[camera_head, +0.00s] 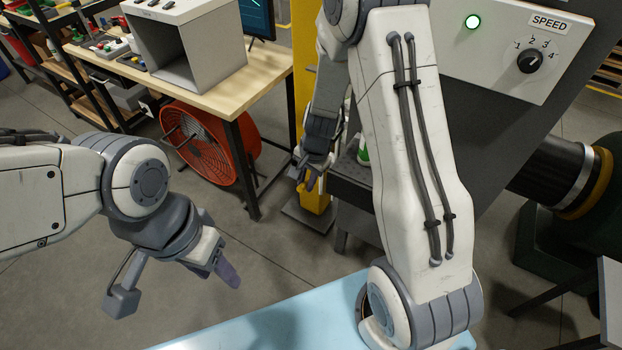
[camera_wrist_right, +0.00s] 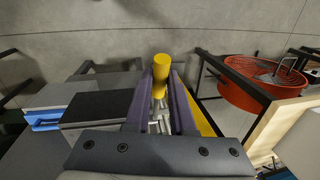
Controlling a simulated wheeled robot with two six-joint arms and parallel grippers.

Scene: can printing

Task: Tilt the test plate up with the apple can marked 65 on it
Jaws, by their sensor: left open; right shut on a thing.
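In the head view my right gripper (camera_head: 310,178) is beside the yellow post. In the right wrist view the right gripper (camera_wrist_right: 161,105) is shut, with a yellow cylindrical handle (camera_wrist_right: 161,68) standing up between its fingertips. A small green and white object (camera_head: 363,148), perhaps the apple can, shows partly behind my right arm; no number or apple can be read. A dark flat plate (camera_wrist_right: 97,108) lies left of the right gripper in the wrist view; I cannot tell if it is the test plate. My left gripper (camera_head: 176,282) is open and empty over the floor.
An orange fan (camera_head: 207,140) stands under a wooden bench (camera_head: 262,75). A pale blue surface (camera_head: 260,325) lies at the bottom. Floor between is clear.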

